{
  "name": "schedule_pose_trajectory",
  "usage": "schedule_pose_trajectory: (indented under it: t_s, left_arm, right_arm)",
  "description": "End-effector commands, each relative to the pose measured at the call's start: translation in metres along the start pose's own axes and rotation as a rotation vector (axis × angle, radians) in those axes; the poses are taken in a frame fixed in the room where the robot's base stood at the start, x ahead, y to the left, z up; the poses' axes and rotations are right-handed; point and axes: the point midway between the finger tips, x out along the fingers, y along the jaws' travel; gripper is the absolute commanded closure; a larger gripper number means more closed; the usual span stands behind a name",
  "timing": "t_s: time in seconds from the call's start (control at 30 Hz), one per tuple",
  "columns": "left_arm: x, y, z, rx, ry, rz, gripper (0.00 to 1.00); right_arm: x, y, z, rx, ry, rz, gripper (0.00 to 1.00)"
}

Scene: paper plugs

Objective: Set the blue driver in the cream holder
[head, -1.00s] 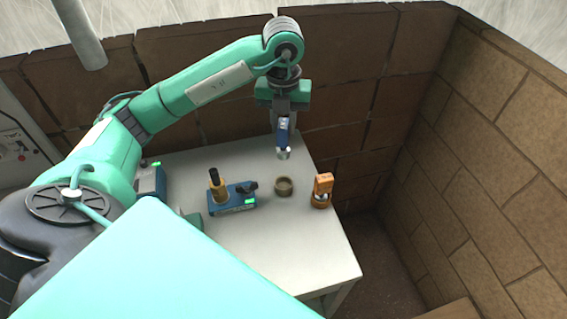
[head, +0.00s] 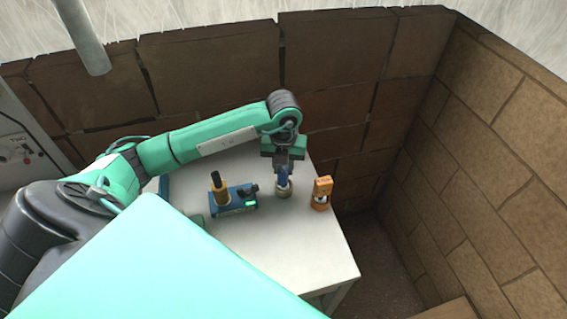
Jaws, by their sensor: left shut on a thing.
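My left gripper (head: 284,166) is above the table, pointing down, shut on the blue driver (head: 284,180). The driver is upright, and its lower end is at the small round cream holder (head: 284,193), which looks khaki here. The driver and gripper hide most of the holder's opening. I cannot tell how far the driver's end is inside the holder. My right gripper is not in view.
A blue device (head: 235,200) with a tan and black upright piece (head: 218,187) stands on the left. The white table (head: 290,250) is clear in front. Brick walls (head: 210,80) enclose the back and right.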

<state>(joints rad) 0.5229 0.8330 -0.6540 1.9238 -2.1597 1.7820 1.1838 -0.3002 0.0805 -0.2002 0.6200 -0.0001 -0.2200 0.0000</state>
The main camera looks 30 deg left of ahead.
Motion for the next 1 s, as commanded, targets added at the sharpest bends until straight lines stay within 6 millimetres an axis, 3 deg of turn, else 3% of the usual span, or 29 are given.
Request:
schedule_pose_trajectory:
  t_s: [0.33, 0.37, 0.43, 0.47, 0.87, 1.0]
  left_arm:
    - [0.005, 0.0, 0.001, 0.0, -0.002, -0.001, 1.0]
    - [0.003, 0.0, 0.0, 0.0, -0.002, -0.001, 0.69]
    - [0.003, 0.0, 0.0, 0.0, -0.001, -0.001, 0.55]
    - [0.003, 0.0, 0.0, 0.0, -0.001, -0.001, 0.53]
    - [-0.004, -0.001, 0.001, 0.0, -0.003, -0.002, 0.53]
    - [-0.027, 0.0, 0.002, 0.0, -0.007, -0.003, 0.53]
  right_arm:
    - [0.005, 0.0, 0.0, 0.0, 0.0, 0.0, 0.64]
    - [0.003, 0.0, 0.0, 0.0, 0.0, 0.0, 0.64]
    - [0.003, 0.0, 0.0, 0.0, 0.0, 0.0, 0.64]
    - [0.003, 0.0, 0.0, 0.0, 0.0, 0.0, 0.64]
    - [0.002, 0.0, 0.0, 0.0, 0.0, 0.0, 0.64]
    - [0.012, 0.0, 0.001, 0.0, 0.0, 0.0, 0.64]
